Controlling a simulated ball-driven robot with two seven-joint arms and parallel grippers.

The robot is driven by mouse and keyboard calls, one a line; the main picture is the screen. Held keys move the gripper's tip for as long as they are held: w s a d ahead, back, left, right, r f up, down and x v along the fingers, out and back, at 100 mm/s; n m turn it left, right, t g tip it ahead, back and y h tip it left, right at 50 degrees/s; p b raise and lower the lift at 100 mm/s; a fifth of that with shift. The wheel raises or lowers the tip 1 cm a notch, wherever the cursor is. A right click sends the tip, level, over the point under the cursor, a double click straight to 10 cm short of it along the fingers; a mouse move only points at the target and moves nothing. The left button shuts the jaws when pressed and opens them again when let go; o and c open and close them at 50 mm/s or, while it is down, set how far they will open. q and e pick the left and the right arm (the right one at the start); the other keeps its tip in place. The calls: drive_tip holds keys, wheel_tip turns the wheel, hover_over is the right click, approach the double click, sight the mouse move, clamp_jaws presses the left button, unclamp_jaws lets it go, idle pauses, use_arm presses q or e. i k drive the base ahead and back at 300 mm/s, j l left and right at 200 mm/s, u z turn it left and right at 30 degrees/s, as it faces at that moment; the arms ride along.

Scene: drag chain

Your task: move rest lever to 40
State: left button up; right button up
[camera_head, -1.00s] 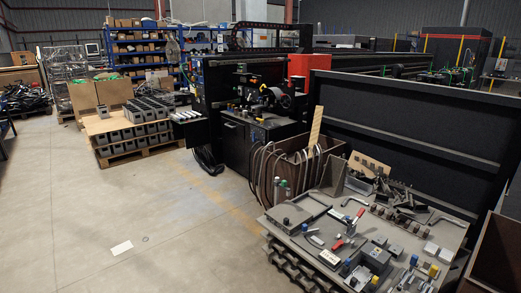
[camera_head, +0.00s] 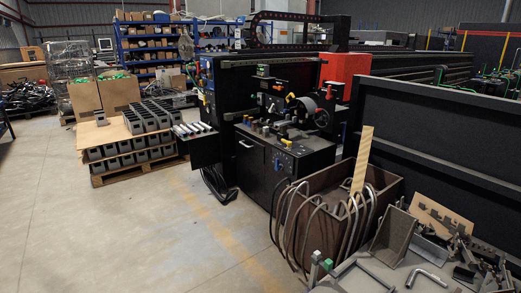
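The black machine (camera_head: 250,165) stands in the middle of the head view, with a control area on top of its cabinet. Several small blocks and knobs (camera_head: 266,128) line the cabinet top. I cannot tell which part is the rest lever, and no scale or number is readable at this distance. Neither of my grippers shows in the head view.
A brown bin (camera_head: 335,215) with curved hoses stands right of the machine. A workbench (camera_head: 350,277) with metal parts fills the lower right. Grey boxes on a pallet (camera_head: 135,173) stand left. The concrete floor (camera_head: 120,240) in front is clear.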

sight(289, 144)
drive_tip(key=i+z, duration=0.1)
drive_tip(key=i, duration=0.45)
drive_tip(key=i+j+z, duration=0.1)
drive_tip(key=i, duration=0.45)
drive_tip(key=i+j+z, duration=0.15)
drive_tip(key=i, duration=0.35)
drive_tip(key=i+j, duration=0.1)
drive_tip(key=j, duration=0.95)
drive_tip(key=i+j, duration=0.15)
drive_tip(key=j, duration=0.4)
drive_tip(key=i+j+z, duration=0.1)
drive_tip(key=i+j, duration=0.2)
drive_tip(key=i, duration=0.2)
drive_tip(key=i+j+z, duration=0.1)
drive_tip(key=i+j, duration=0.25)
drive_tip(key=i+l, duration=0.05)
drive_tip(key=i, duration=0.05)
